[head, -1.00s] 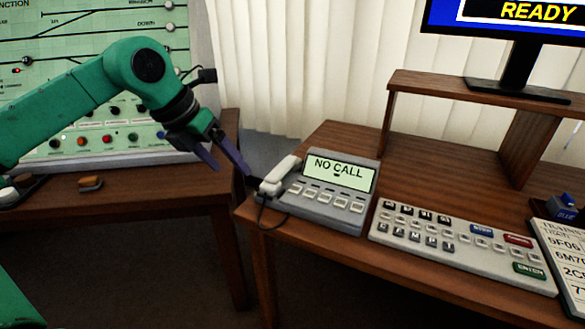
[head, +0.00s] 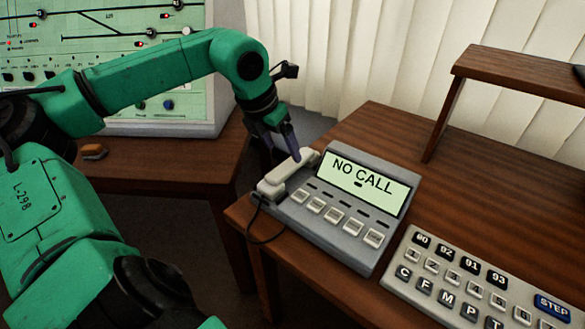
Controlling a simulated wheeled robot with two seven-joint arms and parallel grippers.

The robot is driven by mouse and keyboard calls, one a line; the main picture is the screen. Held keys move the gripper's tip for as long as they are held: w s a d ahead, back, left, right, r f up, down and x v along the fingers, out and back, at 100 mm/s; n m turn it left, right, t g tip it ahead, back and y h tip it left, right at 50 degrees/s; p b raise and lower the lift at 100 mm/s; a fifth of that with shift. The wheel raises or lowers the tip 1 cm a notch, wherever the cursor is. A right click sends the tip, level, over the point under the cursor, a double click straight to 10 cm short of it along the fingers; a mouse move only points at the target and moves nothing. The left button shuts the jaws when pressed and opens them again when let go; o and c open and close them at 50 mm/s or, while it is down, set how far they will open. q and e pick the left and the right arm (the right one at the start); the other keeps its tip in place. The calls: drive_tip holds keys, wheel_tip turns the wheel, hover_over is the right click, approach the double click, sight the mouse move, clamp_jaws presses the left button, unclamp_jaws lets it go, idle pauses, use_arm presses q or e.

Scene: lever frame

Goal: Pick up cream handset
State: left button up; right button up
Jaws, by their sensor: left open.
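The cream handset (head: 285,174) lies on the left side of the grey desk phone (head: 350,258), whose screen reads NO CALL. A dark cord hangs from the handset's near end. My left gripper (head: 284,155) is at the far end of the handset, pointing down. Its jaws are open, with one purple finger right by the handset and the other to its left. I cannot tell whether a finger touches it. My right gripper is not in view.
The phone stands at the left corner of a brown wooden desk (head: 430,195). A keypad (head: 470,290) lies to its right and a wooden shelf (head: 520,72) stands behind. A second table (head: 165,177) with a green panel (head: 110,60) is at the left, across a gap.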

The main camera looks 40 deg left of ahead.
sight(289, 164)
use_arm(q)
drive_tip(key=x, duration=0.5)
drive_tip(key=shift+d+f, duration=0.2)
drive_tip(key=shift+f, duration=0.05)
drive_tip(key=shift+w+f, duration=0.25)
drive_tip(key=shift+f, duration=0.1)
drive_tip(key=shift+f, duration=0.2)
clamp_jaws()
